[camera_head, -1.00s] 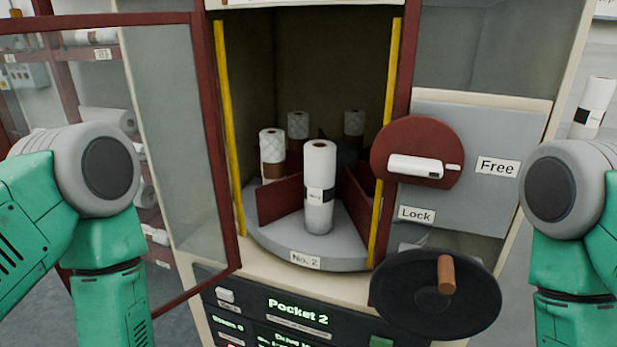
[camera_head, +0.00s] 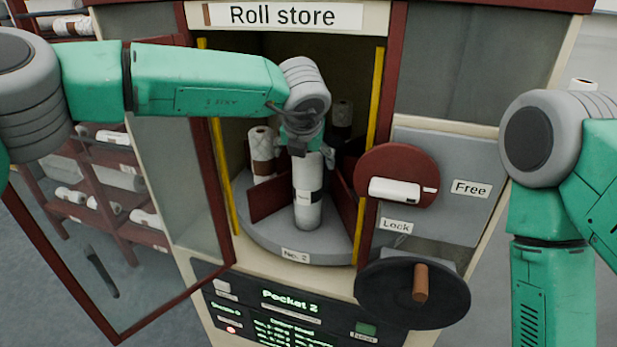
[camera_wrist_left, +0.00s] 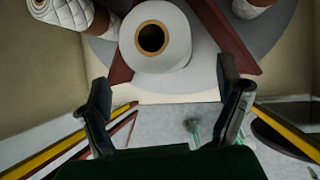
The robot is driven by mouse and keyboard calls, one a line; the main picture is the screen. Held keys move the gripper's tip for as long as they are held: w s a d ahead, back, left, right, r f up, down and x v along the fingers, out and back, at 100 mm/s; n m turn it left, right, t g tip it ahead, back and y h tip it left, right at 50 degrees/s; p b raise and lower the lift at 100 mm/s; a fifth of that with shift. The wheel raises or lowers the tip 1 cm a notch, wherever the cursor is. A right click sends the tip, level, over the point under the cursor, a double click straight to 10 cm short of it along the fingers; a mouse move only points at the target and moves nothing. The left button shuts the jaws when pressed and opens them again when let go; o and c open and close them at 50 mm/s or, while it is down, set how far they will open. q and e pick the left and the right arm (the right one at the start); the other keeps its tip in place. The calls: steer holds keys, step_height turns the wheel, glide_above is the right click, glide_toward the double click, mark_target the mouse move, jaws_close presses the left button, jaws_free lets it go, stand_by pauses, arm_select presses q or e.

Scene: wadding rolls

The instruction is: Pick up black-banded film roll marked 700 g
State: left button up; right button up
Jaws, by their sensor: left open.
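A white roll with a black band (camera_head: 308,213) stands upright on the grey turntable (camera_head: 262,237) in the open compartment, between dark red dividers. The writing on its small label is too small to read. My left gripper (camera_head: 303,148) is at the top of this roll, reaching in from above, and hides its upper end. In the left wrist view the roll (camera_wrist_left: 170,68) shows end-on with its brown core hole. The open, empty fingers of my left gripper (camera_wrist_left: 162,85) are spread to either side, near the roll's end. My right gripper is out of view.
Quilted rolls (camera_head: 261,146) stand behind dividers (camera_head: 272,198). Yellow posts (camera_head: 374,125) edge the opening. An open glass door (camera_head: 172,190) is at left. A lever disc (camera_head: 397,177) and a black handwheel (camera_head: 385,297) are at right.

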mark_target(308, 189)
arm_select(q)
steer(key=shift+w+d+r+n+h, duration=0.1)
steer(key=shift+w+r+n+h, duration=0.1)
steer(key=shift+r+n, duration=0.35)
steer(key=shift+w+r+n+h, duration=0.1)
steer(key=shift+w+r+n, duration=0.2)
steer(key=shift+r, duration=0.4)
steer(key=x, duration=0.7)
steer(key=shift+s+f, duration=0.15)
steer(key=shift+s, duration=0.05)
steer(key=c, duration=1.6)
steer(key=shift+c, duration=1)
steer(key=shift+r, duration=0.25)
